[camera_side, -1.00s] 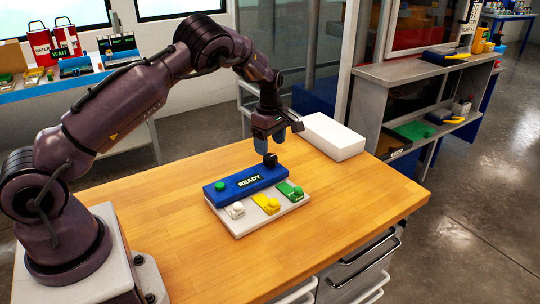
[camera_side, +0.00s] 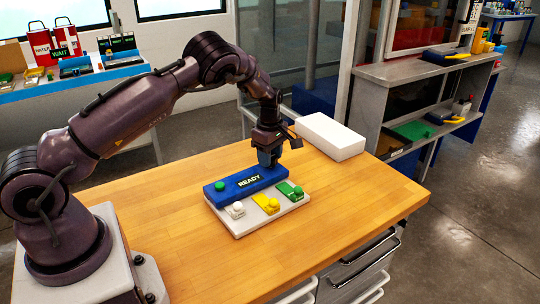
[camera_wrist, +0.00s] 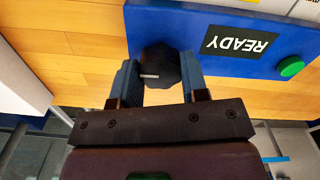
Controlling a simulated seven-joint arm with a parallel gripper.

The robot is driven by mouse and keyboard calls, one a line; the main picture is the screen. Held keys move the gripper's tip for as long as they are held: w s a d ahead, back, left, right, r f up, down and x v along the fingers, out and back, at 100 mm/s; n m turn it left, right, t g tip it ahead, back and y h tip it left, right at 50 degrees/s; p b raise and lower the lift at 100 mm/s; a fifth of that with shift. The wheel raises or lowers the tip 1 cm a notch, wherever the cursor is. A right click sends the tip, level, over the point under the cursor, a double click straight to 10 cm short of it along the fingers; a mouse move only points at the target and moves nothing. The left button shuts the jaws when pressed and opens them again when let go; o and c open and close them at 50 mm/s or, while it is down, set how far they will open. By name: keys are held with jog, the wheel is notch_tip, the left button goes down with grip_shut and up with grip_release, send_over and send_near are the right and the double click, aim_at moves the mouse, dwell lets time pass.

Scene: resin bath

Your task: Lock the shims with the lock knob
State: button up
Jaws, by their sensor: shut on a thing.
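The blue block labelled READY (camera_side: 236,187) lies along the back of a pale base plate (camera_side: 240,232) on the wooden table. The black lock knob (camera_wrist: 160,66) is at one end of the block, the right end in the side view. It has a light pointer mark, seen in the wrist view. My gripper (camera_side: 269,161) points down over that end, with its blue fingers on either side of the knob, shut on it. In the side view the fingers hide the knob. White (camera_side: 235,210), yellow (camera_side: 266,203) and green (camera_side: 289,190) shims, each with a round knob, sit in a row on the base plate.
A green button (camera_side: 220,186) is at the block's left end. A white box (camera_side: 330,136) stands behind and to the right of my gripper. The table in front and to the right is clear. A grey shelf (camera_side: 425,75) stands beyond the table.

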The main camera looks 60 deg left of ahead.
jog(key=shift+m, duration=0.3)
jog(key=m, duration=0.3)
jog(key=shift+m, duration=0.3)
jog(key=m, duration=0.4)
jog(key=shift+m, duration=0.3)
jog(key=m, duration=0.4)
jog(key=shift+m, duration=2.5)
jog(key=o, duration=0.9)
jog(key=shift+o, duration=0.2)
jog(key=shift+r, duration=0.1)
